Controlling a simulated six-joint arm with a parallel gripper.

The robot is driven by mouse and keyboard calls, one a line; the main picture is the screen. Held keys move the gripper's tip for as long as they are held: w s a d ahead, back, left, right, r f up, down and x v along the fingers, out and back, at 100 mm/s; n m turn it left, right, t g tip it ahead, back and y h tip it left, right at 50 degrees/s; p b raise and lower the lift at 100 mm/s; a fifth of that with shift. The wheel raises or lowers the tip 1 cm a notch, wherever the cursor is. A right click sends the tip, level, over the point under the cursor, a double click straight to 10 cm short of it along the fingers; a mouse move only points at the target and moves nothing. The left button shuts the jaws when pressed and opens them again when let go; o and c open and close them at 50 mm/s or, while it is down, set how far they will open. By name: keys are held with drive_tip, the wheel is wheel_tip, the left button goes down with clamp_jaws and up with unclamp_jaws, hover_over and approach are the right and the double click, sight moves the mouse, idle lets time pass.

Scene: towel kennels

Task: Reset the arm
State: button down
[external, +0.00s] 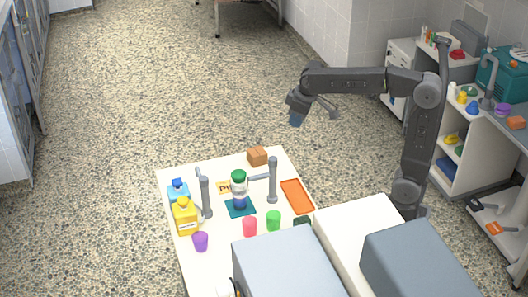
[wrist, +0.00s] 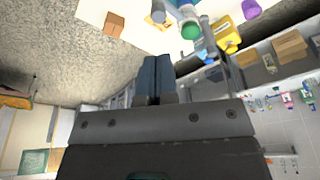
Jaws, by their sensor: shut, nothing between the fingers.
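My gripper (external: 295,121) hangs in the air above the floor, past the far right corner of the white table (external: 184,257). Its fingers point down in the external view. In the wrist view my gripper (wrist: 155,62) shows two dark blue fingers side by side, shut with nothing between them. My arm stands raised at the right and reaches left across the picture. Nothing touches the gripper.
The table holds a brown box (external: 257,156), a yellow bottle (external: 185,216), a green-lidded container (external: 239,187), an orange tray (external: 297,196), several cups and two grey posts. Large grey boxes (external: 284,265) fill the near side. A cluttered shelf (external: 462,150) stands right. Open floor lies beyond.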

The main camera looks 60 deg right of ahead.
drive_tip(key=s+d+f+t, duration=0.1)
drive_tip(key=s+d+f, duration=0.1)
drive_tip(key=s, duration=0.6)
drive_tip(key=s+d+f+m+t, duration=0.1)
drive_tip(key=s+d, duration=0.1)
drive_tip(key=s, duration=0.6)
drive_tip(key=shift+f+t, duration=0.3)
drive_tip(key=shift+f, duration=0.1)
idle(0.4)
